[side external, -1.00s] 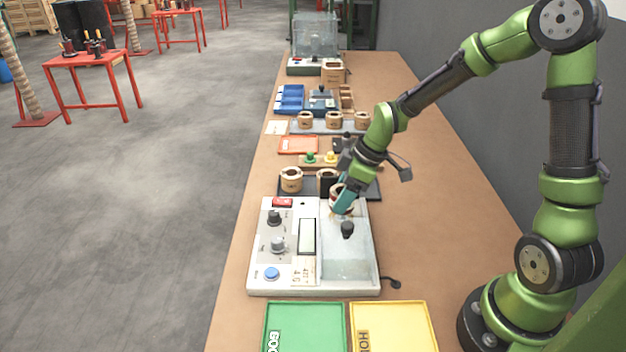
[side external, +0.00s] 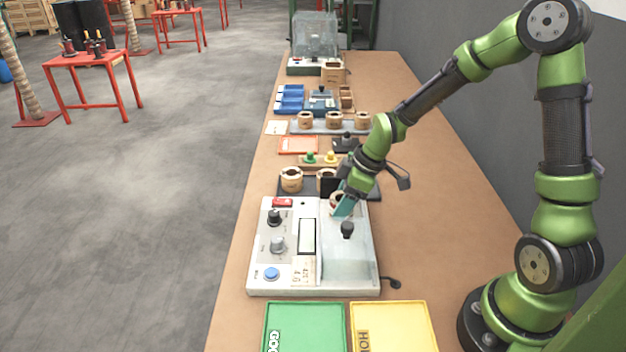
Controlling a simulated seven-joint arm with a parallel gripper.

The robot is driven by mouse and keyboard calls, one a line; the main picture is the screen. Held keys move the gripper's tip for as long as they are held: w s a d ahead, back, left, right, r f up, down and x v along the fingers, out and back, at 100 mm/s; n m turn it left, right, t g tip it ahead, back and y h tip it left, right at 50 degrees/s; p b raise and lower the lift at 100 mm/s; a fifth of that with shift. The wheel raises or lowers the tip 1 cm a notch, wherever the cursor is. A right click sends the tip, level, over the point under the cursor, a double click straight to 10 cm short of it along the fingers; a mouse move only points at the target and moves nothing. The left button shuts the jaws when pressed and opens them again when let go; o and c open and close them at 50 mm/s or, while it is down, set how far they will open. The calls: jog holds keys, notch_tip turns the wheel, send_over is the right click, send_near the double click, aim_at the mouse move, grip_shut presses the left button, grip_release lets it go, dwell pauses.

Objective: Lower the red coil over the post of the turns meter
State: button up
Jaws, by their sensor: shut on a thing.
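The turns meter (side external: 268,225) is a pale box with knobs, a display and a blue button, standing on the bench. Its short black post (side external: 347,229) rises from the light plate on its right half. My gripper (side external: 342,207) is at the plate's far edge, beyond the post in the picture. It is shut on the red coil (side external: 337,199), of which only a small pale and reddish part shows beside a teal finger. The coil is apart from the post. The fingers and arm hide most of the coil, and its height above the plate is hard to tell.
Tan coils (side external: 291,179) stand on a dark tray just behind the meter. A green tray (side external: 305,320) and a yellow tray (side external: 395,325) lie in front. A black cable end (side external: 392,283) sits right of the meter. The bench's right side is clear.

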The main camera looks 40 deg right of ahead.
jog(key=shift+f, duration=0.45)
jog(key=o, duration=1.4)
jog(key=shift+r, duration=3.85)
